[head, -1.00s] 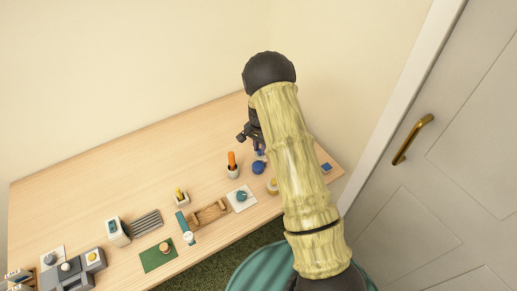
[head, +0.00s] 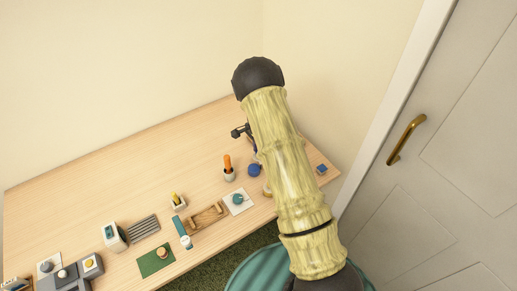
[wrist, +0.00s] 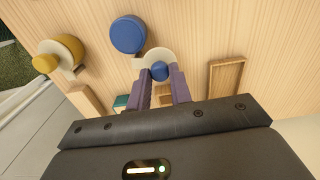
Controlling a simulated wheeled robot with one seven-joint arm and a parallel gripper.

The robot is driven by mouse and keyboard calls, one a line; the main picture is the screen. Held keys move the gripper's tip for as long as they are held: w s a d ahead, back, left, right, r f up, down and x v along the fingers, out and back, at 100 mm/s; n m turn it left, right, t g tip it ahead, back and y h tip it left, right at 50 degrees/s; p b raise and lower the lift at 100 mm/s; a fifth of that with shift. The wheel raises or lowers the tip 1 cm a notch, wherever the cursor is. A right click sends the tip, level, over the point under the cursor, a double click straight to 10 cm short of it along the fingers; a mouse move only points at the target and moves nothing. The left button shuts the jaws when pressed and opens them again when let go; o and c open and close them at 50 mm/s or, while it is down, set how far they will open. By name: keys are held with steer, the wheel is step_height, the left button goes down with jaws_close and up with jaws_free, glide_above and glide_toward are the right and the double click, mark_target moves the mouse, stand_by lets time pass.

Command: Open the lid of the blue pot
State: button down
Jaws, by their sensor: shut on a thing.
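The blue pot (head: 254,171) stands on the wooden table, just left of my arm in the head view. In the wrist view its round blue body (wrist: 128,34) shows at upper left. A pale round lid (wrist: 157,54) with a blue knob (wrist: 160,70) shows below and right of that body, offset from it. My gripper (wrist: 159,76) has its purple fingers shut on the blue knob. The gap between lid and pot is hard to judge. In the head view my arm hides the fingers and the lid.
A yellow pot with a knob (wrist: 72,47) stands left in the wrist view. An orange-handled item in a cup (head: 228,168), a teal item on a white mat (head: 238,200) and a wooden tray (head: 207,216) stand nearby. The table's back left (head: 100,175) is clear.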

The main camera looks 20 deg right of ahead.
steer(key=c, duration=1.3)
jaws_free()
steer(key=shift+o, duration=0.2)
steer(key=shift+r, duration=0.1)
step_height(320, 180, up, 17)
steer(key=b, duration=0.1)
steer(key=shift+r, duration=0.15)
steer(key=s+a+r+n+t+p, duration=0.1)
steer(key=s+r+n, duration=0.2)
steer(key=s+n, duration=0.4)
steer(key=s+a+r+n+t+p, duration=0.1)
steer(key=s+n, duration=0.6)
steer(key=s, duration=1.1)
step_height(320, 180, up, 2)
steer(key=shift+s+a+r+t+p, duration=0.15)
steer(key=shift+s+a+t+p, duration=0.2)
steer(key=shift+s+p, duration=0.1)
